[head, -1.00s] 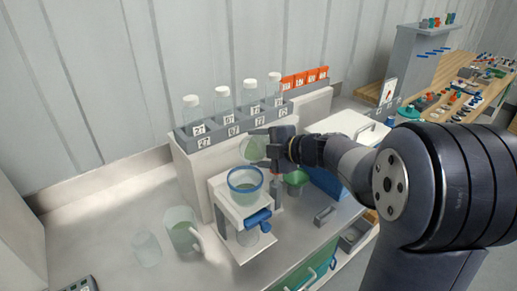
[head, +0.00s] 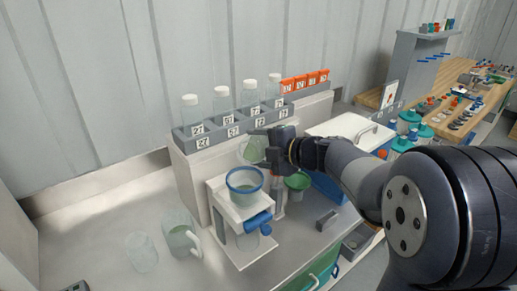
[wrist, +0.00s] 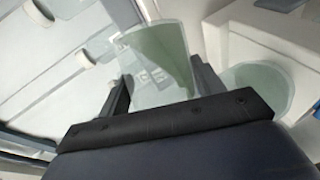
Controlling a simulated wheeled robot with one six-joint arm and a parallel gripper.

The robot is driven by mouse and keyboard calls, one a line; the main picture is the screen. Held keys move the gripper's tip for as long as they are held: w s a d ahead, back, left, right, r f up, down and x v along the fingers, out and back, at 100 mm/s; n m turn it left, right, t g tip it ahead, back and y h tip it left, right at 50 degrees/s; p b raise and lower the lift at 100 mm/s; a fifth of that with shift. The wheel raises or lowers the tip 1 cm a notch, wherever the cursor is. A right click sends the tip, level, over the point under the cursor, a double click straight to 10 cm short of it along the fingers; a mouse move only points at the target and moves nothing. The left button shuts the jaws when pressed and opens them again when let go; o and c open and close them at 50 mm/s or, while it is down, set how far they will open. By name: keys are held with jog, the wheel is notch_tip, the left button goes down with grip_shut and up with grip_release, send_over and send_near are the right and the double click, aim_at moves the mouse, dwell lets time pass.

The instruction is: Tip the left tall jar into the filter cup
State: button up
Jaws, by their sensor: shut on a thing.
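My gripper (head: 262,143) is shut on a clear jar (head: 250,152) with pale green liquid in it. The jar looks tilted, and its mouth is hard to make out. It hangs just above and behind the filter cup (head: 245,188), a clear cup with a blue rim on a white stand. In the wrist view the jar (wrist: 160,55) sits between the fingers, with a green wedge of liquid inside. A clear rounded vessel, probably the filter cup (wrist: 262,80), shows at its right. I cannot tell whether liquid is flowing.
A grey rack (head: 215,132) with several white-capped bottles stands behind. A handled jug (head: 181,240) and a clear beaker (head: 141,252) stand front left. A blue valve (head: 258,222) juts from the stand.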

aim_at(256, 146)
jog(key=shift+s+b, duration=0.1)
jog(key=shift+b, duration=0.25)
jog(key=shift+s+a+r+n+b, duration=0.15)
jog(key=shift+s+n+b, duration=0.15)
jog(key=shift+b, duration=0.2)
jog(key=shift+s+a+r+n+t+b, duration=0.15)
jog(key=shift+s+r+n+t+b, duration=0.25)
jog(key=shift+b, duration=0.4)
jog(key=shift+s+a+r+n+t+b, duration=0.1)
jog(key=shift+n+t+b, duration=0.3)
jog(key=shift+b, duration=0.65)
jog(key=shift+s+r+n+t+b, duration=0.1)
jog(key=shift+r+n+t+b, duration=0.25)
jog(key=shift+b, duration=0.3)
jog(key=shift+s+a+r+n+b, duration=0.15)
jog(key=shift+n+b, duration=0.3)
jog(key=shift+b, duration=0.75)
jog(key=shift+s+r+n+t+b, duration=0.15)
jog(key=shift+r+n+t+b, duration=0.15)
jog(key=shift+b, duration=0.25)
jog(key=shift+s+a+n+t+y+b, duration=0.1)
jog(key=shift+s+n+t+y+b, duration=0.25)
jog(key=shift+b, duration=1)
